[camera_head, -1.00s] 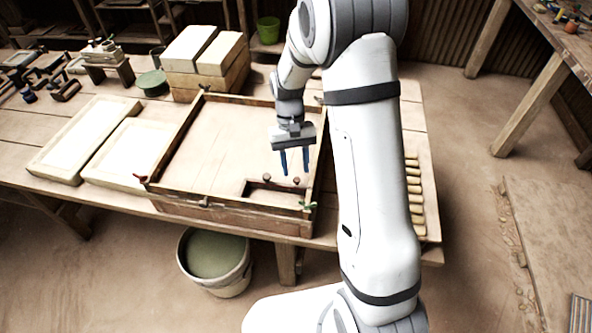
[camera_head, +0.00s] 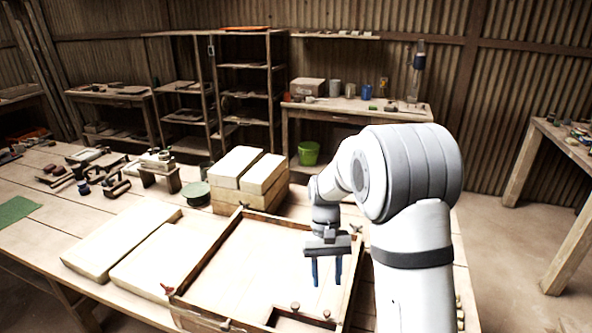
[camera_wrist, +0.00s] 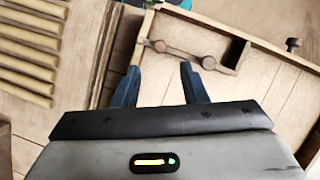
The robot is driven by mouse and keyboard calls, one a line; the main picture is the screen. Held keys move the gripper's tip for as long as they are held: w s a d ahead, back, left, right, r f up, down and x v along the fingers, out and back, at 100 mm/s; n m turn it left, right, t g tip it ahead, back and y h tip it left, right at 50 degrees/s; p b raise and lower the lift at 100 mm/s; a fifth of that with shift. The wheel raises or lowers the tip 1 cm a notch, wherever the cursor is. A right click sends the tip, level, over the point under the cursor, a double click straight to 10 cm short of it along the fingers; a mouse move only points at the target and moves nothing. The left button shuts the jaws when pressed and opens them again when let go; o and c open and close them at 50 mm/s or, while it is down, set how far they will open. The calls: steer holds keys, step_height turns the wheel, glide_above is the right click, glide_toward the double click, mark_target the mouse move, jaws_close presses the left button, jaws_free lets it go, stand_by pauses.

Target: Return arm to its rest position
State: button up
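My gripper (camera_head: 327,271) hangs from my arm above the right part of the wooden press frame (camera_head: 205,256) on the table. Its two blue fingers point down and stand apart, with nothing between them. The fingers also show open in the wrist view (camera_wrist: 159,88), with the frame's corner (camera_wrist: 235,52) and its small knobs beyond them. My upper arm covers part of the table to the right of the frame.
White slabs (camera_head: 125,240) lie left of the frame. Stacked blocks (camera_head: 262,174) and a green round item (camera_head: 195,192) stand behind it. Tools (camera_head: 120,188) lie at the far left. Shelves (camera_head: 245,95) and a back bench (camera_head: 350,103) line the wall. Slats (camera_wrist: 28,50) show in the wrist view.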

steer(key=s+d+r+t, duration=0.2)
steer(key=s+r, duration=0.4)
steer(key=s, duration=0.3)
steer(key=s+d+r+t, duration=0.2)
steer(key=s+r+t, duration=0.3)
steer(key=s, duration=0.5)
steer(key=shift+s+d+r+t, duration=0.25)
steer(key=shift+d+r+t, duration=0.05)
steer(key=shift+r, duration=0.35)
stand_by(1.6)
